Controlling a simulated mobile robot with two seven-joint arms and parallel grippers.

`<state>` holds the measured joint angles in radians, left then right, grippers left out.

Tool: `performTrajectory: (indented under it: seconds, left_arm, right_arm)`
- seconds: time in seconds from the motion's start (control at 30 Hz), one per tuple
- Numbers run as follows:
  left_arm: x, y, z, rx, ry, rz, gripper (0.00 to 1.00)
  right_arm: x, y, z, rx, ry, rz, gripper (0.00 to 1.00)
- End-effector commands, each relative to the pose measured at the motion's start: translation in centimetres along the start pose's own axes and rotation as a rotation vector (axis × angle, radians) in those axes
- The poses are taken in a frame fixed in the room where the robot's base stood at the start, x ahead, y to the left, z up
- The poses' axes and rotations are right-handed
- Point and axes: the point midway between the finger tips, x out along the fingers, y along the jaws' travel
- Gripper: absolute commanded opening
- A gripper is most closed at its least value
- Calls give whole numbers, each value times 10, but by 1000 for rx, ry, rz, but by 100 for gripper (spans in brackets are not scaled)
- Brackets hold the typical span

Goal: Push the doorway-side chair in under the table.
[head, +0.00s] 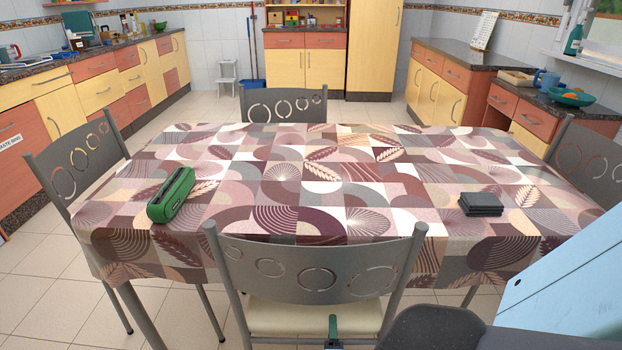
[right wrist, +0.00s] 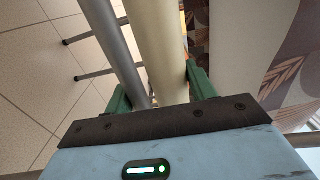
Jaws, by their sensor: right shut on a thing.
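The near chair (head: 318,265) has a grey metal back with round cut-outs and a cream seat (head: 290,317). It stands at the table's front edge, its back facing me and overlapping the patterned table (head: 400,222). My right gripper (head: 333,333) is low behind the chair's back, with one green finger showing against the seat. In the right wrist view my right gripper (right wrist: 160,92) is shut with its green fingers either side of the chair's grey bar and cream seat edge. No doorway shows. My left gripper is not in view.
Other chairs stand at the left (head: 78,160), far side (head: 284,104) and right (head: 588,160). A green case (head: 171,196) and a dark stack (head: 480,204) lie on the table. Cabinets line the walls. Tiled floor is open at the left.

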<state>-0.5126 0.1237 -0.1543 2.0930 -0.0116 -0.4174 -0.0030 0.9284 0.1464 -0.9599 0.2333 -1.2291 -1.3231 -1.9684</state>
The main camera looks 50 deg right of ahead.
Motion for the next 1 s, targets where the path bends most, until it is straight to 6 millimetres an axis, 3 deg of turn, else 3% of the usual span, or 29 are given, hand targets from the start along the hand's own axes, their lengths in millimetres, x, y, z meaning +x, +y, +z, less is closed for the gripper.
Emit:
performTrajectory:
  seconds: [0.03,0.57,0.6,0.8,1.0]
  left_arm:
    - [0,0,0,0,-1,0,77]
    - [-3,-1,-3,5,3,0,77]
    - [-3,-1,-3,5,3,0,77]
    - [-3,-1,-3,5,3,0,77]
    - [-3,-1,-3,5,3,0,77]
  right_arm:
    - [6,2,-8,-10,12,7,0]
    - [7,-4,-6,-7,11,5,0]
    - [7,-4,-6,-7,11,5,57]
    - [6,-4,-4,-3,7,4,80]
    - [4,-4,-2,-1,4,3,80]
